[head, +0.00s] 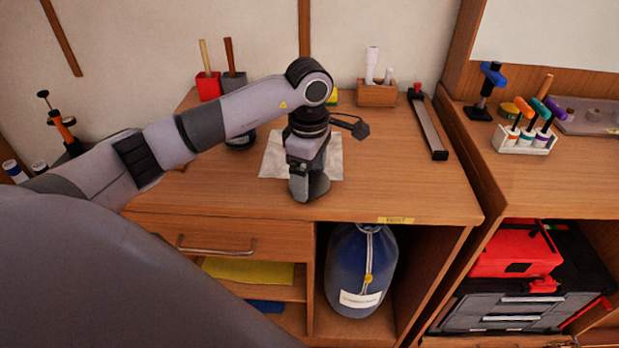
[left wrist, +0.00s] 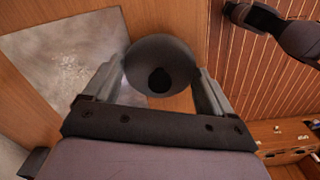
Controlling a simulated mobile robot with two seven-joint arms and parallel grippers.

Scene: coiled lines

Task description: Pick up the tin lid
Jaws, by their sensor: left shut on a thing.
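The tin lid (head: 319,186) is a dark grey round disc near the front of the wooden bench top. My left gripper (head: 305,188) points down and is shut on it. In the left wrist view the lid (left wrist: 165,52) sits between the two fingers of the left gripper (left wrist: 160,80), with a black round spot on its face. The lid looks tilted. I cannot tell whether its lower edge touches the bench. My right gripper is not in view.
A pale sheet (head: 275,160) lies behind the gripper. A dark round container (head: 241,141) is partly hidden by my left arm. Red (head: 208,86) and grey (head: 234,84) cups, a wooden block (head: 376,95) and a long bar (head: 428,125) stand farther back. The front right bench top is clear.

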